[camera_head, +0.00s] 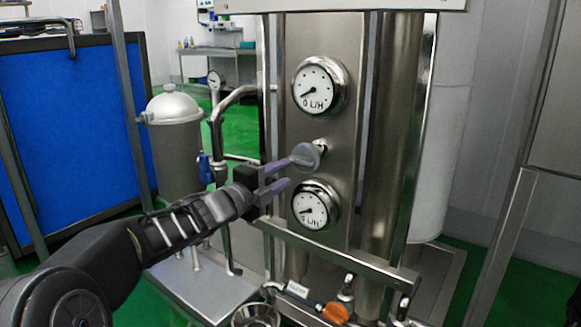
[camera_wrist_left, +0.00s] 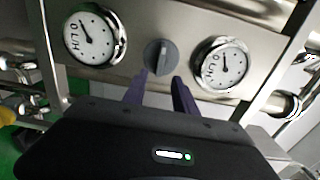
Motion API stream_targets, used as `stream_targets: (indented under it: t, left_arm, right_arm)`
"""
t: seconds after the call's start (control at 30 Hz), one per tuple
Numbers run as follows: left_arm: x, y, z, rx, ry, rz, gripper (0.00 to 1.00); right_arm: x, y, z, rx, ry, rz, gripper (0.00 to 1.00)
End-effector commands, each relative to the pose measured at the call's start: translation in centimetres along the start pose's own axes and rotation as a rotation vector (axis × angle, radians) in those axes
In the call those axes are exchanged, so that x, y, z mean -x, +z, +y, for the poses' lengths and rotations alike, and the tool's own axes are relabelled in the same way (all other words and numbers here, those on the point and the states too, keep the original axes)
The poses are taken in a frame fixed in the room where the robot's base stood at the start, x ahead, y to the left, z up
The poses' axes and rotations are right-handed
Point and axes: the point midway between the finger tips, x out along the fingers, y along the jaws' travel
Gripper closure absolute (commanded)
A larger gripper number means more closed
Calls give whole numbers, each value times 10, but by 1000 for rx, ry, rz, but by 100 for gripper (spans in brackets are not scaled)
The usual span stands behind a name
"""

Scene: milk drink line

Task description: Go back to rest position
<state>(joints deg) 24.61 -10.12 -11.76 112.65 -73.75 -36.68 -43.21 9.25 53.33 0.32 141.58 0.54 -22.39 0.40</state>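My left gripper (camera_head: 284,174) reaches in from the left in the head view, in front of a steel panel with two gauges. Its two purple fingers are apart and nothing is between them; the left wrist view shows the same open fingers (camera_wrist_left: 158,88). A grey round knob (camera_head: 306,157) sits on the panel between the upper gauge (camera_head: 320,86) and the lower gauge (camera_head: 315,205). In the wrist view the knob (camera_wrist_left: 160,57) lies just beyond the fingertips. In the head view the upper fingertip overlaps the knob's edge; I cannot tell whether they touch. My right gripper is not in view.
Steel pipes and a rail (camera_head: 335,255) run in front of the panel's lower part. An orange handle (camera_head: 335,313) is at the bottom. A steel canister (camera_head: 172,150) and a blue panel (camera_head: 65,125) stand to the left. Green floor shows between them.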

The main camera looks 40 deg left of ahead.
Motion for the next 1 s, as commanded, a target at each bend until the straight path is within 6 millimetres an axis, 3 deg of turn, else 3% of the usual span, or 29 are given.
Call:
stream_targets:
  t: [0.67,0.83,0.9,1.0]
  left_arm:
    - [6,0,1,5,0,0,66]
    - [7,8,2,157,-5,-36,66]
    - [6,12,12,334,-9,-78,66]
    - [-10,2,68,650,45,-133,66]
  right_arm:
    - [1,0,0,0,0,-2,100]
    - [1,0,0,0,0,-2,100]
    - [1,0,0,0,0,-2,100]
    - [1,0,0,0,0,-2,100]
